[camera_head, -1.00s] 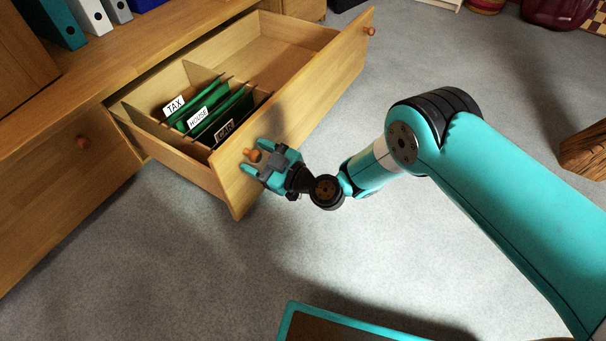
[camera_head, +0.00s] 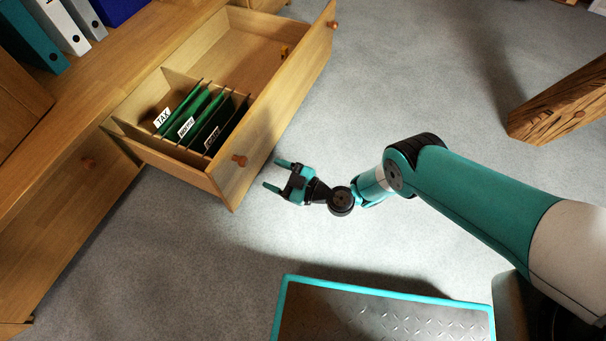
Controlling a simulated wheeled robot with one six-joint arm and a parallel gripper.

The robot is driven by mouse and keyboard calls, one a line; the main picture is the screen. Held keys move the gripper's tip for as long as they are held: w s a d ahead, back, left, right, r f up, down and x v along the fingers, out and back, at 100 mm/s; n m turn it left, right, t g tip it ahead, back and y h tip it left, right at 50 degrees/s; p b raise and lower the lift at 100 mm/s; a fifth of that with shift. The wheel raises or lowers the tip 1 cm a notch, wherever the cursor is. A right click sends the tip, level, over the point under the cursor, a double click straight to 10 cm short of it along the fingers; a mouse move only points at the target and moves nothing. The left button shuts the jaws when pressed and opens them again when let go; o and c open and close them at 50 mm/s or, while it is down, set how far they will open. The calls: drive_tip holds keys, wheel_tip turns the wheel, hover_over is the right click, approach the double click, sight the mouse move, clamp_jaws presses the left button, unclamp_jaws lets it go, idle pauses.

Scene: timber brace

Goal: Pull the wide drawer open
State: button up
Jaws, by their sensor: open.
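The wide wooden drawer (camera_head: 222,193) stands pulled out from the cabinet at the left. Green hanging folders with labels such as TAX (camera_head: 163,117) sit in its near part; its far part is mostly bare. A round wooden knob (camera_head: 240,160) is on the near end of its front, and another knob (camera_head: 332,24) is at the far end. My gripper (camera_head: 274,174) is open and empty. It is to the right of the near knob, with its fingers pointing at the drawer front and a clear gap between them.
Binders (camera_head: 60,25) stand on the cabinet top. A timber beam (camera_head: 560,108) juts in at the right. Grey carpet (camera_head: 400,90) is free around the drawer front.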

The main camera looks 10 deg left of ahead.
drive_tip(key=p+v, duration=0.6)
drive_tip(key=v, duration=0.1)
drive_tip(key=shift+d, duration=0.3)
